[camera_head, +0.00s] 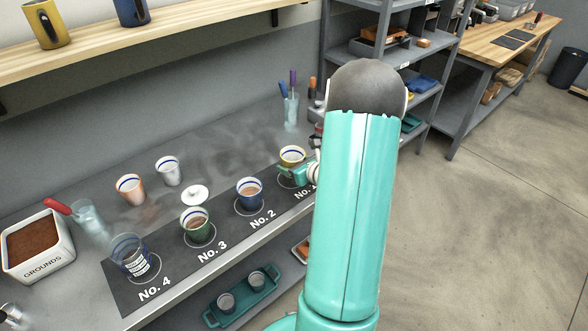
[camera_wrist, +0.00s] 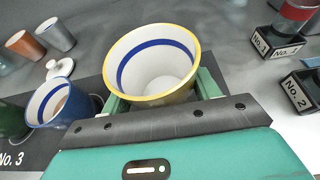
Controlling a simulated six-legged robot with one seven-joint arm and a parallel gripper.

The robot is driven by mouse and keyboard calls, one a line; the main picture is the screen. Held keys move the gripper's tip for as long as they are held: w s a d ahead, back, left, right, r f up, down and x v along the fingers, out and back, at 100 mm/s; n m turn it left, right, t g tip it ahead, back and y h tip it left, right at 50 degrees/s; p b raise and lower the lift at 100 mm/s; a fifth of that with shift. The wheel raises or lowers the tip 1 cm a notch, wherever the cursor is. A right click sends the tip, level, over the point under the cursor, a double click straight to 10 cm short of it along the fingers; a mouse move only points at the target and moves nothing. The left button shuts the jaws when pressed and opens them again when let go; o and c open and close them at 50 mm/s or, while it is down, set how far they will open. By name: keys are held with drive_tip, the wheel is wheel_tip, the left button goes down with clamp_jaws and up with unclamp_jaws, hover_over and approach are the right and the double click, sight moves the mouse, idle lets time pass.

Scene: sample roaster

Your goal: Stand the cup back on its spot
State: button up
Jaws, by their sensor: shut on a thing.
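The cup (camera_head: 292,153) has a yellow rim and a blue band inside its white mouth. It stands about upright at the No. 1 end of the dark mat (camera_head: 170,262), next to the arm. My gripper (camera_head: 298,173) is shut on it. In the wrist view the cup (camera_wrist: 150,88) sits between the two green fingers of my gripper (camera_wrist: 162,92), mouth toward the camera. The No. 1 spot is mostly hidden by the gripper and arm. I cannot tell whether the cup's base touches the mat.
On the mat are a blue cup (camera_head: 249,190) at No. 2, a green cup (camera_head: 197,222) at No. 3 and a clear glass (camera_head: 128,250) at No. 4. Numbered blocks (camera_wrist: 278,42) show right.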

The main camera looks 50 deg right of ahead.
drive_tip(key=shift+d+f, duration=0.3)
drive_tip(key=shift+f, duration=0.05)
drive_tip(key=shift+w+d+f, duration=0.1)
drive_tip(key=shift+w+f, duration=0.05)
drive_tip(key=shift+f, duration=0.65)
drive_tip(key=shift+w+d+f, duration=0.1)
drive_tip(key=shift+f, duration=0.65)
drive_tip(key=shift+s+a, duration=0.1)
drive_tip(key=shift+a, duration=0.05)
drive_tip(key=o, duration=1.2)
drive_tip(key=shift+f, duration=0.15)
